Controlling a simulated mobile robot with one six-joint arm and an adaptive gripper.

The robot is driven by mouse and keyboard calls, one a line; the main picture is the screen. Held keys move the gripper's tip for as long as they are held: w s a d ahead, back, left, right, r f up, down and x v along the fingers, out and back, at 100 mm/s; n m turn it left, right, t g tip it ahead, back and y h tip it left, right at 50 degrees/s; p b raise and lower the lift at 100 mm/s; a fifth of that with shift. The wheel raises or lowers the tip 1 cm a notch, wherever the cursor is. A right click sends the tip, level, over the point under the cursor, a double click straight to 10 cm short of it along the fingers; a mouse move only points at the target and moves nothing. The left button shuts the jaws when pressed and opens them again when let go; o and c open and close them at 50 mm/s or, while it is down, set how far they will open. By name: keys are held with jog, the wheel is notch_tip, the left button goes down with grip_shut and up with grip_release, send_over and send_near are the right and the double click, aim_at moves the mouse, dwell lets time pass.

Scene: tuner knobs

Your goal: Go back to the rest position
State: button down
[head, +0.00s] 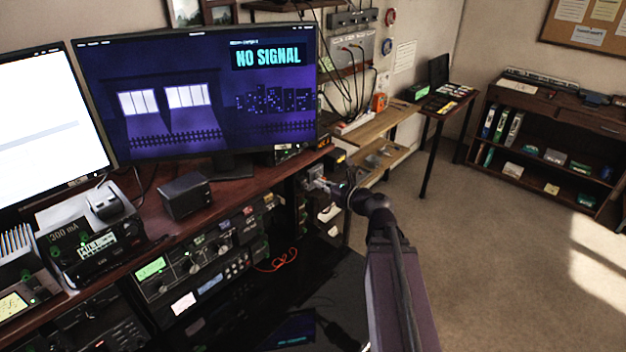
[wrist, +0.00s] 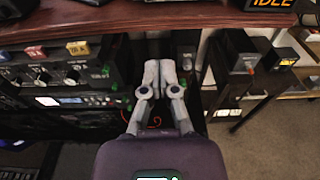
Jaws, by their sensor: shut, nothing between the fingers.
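My gripper (wrist: 161,68) is shut and empty in the wrist view, its two grey fingers together in front of the dark rack. In the head view my gripper (head: 313,177) is small, just off the right end of the wooden desk, with my arm reaching to it from the lower right. The tuner with knobs (head: 195,262) and a green display is in the rack under the desk, left of my arm. Knobs on a rack unit (wrist: 40,77) also show at the left of the wrist view, apart from the fingers. Small details of the knobs are too small to tell.
A large monitor (head: 200,90) reading NO SIGNAL stands on the desk (head: 150,238). A wooden shelf (head: 385,125) with cables above is beyond my gripper. A bookcase (head: 545,145) stands at the far right. The carpet (head: 480,240) right of my arm is clear.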

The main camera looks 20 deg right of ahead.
jog(key=shift+s+d, duration=0.15)
jog(key=shift+s, duration=0.15)
dwell(0.4)
jog(key=s+a+f+n+g+h, duration=0.1)
jog(key=s+a+f+n+g, duration=0.4)
jog(key=a+f+n+g, duration=0.7)
jog(key=s+d+f+n+g+h, duration=0.2)
jog(key=s+d+f+n+h, duration=0.2)
jog(key=n, duration=1.3)
jog(key=shift+s+d+f+n+h, duration=0.2)
jog(key=shift+s+n+h, duration=0.2)
jog(key=shift+s+h, duration=1.7)
jog(key=shift+s+y, duration=0.25)
jog(key=shift+y, duration=0.05)
